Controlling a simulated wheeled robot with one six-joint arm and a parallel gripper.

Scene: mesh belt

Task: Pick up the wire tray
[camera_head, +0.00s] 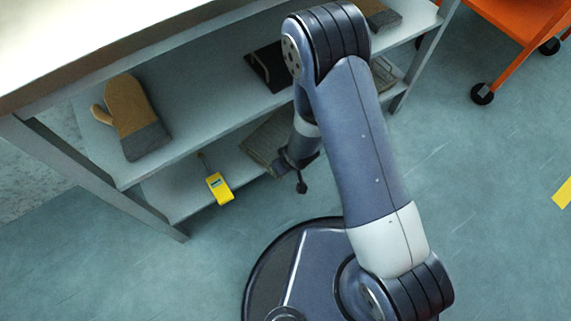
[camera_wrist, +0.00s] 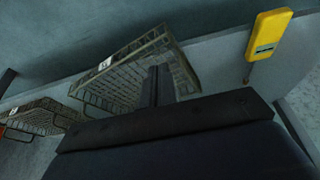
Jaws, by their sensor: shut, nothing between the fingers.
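A wire tray (camera_head: 262,143) lies on the lower shelf, partly hidden behind my arm's end. In the wrist view this wire tray (camera_wrist: 118,82) shows its mesh and a small white tag on its rim. A second wire tray (camera_head: 384,72) lies further right on the lower shelf; it shows at the left of the wrist view (camera_wrist: 42,116). My gripper (camera_head: 301,184) is at the shelf's front edge, close to the first tray. In the wrist view its shut fingers (camera_wrist: 158,84) overlap the tray's right part. They hold nothing; I cannot tell whether they touch the tray.
A yellow handheld device (camera_head: 219,188) lies left of the first tray on the lower shelf (camera_head: 180,197). Above, the middle shelf (camera_head: 200,110) holds a tan mitt (camera_head: 131,103) and a dark item (camera_head: 268,66). An orange cart (camera_head: 520,30) stands at right. The floor in front is clear.

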